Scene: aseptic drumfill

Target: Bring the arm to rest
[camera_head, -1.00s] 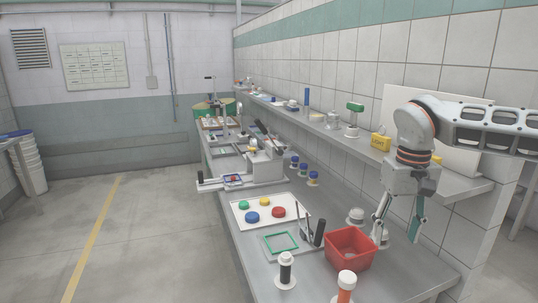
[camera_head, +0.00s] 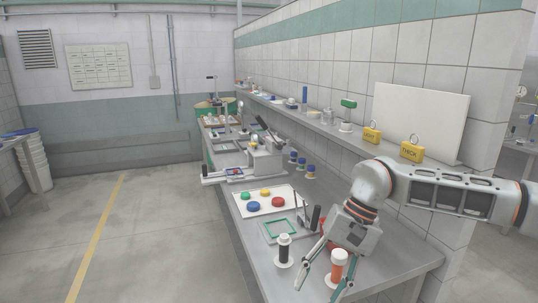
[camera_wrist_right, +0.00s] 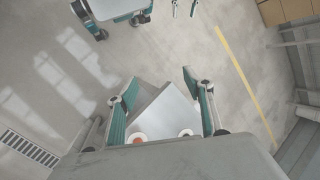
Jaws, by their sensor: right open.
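My right arm reaches in from the right in the head view, low over the near end of the steel bench (camera_head: 400,262). My right gripper (camera_head: 319,288) points down with its two fingers spread and nothing between them. It is close to an orange bottle with a white cap (camera_head: 338,264); I cannot tell whether they touch. A red bin (camera_head: 312,250) is mostly hidden behind the gripper. In the right wrist view the open fingers (camera_wrist_right: 161,80) show with a bench corner and round tops between and below them. My left gripper is not in the head view.
Yellow LIGHT (camera_head: 372,136) and THICK (camera_head: 411,152) blocks stand on the shelf.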

